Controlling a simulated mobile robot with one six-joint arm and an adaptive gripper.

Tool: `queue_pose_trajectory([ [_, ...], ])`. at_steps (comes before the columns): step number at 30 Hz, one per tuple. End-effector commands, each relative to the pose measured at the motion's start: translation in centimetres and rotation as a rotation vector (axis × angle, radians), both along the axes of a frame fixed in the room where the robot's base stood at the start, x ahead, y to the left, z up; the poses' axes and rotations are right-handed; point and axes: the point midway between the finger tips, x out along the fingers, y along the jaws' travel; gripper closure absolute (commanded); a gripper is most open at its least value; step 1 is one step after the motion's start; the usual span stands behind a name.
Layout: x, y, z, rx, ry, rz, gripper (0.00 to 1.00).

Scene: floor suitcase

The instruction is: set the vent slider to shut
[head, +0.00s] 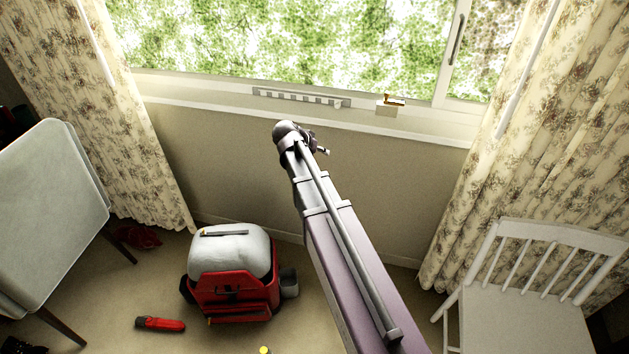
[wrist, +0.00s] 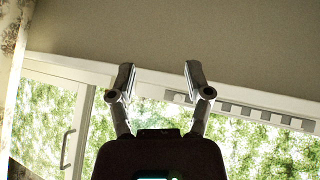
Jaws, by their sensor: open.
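The window vent (head: 295,97) is a pale strip with a row of slots on the frame just above the sill. Its small slider knob (head: 338,104) sits near the strip's right end in the head view. The wrist view shows the vent (wrist: 250,110) upside down, to the right of the fingers; its left end there is beside the right finger. My gripper (wrist: 159,70) is open and empty, with its two fingers well apart. In the head view my gripper (head: 322,150) is small, below and in front of the sill, apart from the vent.
A small white block with a brass piece (head: 391,106) stands on the sill right of the vent. Curtains hang on both sides. A red and white suitcase (head: 236,278) is on the floor, a white chair (head: 525,290) at right, a pale table (head: 48,215) at left.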

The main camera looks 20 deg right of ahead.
Motion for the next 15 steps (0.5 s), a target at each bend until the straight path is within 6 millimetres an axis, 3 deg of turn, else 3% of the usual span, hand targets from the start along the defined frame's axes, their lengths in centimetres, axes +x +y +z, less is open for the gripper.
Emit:
queue_pose_trajectory([
  [15, -6.0, 2.7, -3.2, 0.121, 0.193, 0.124, 0.35],
])
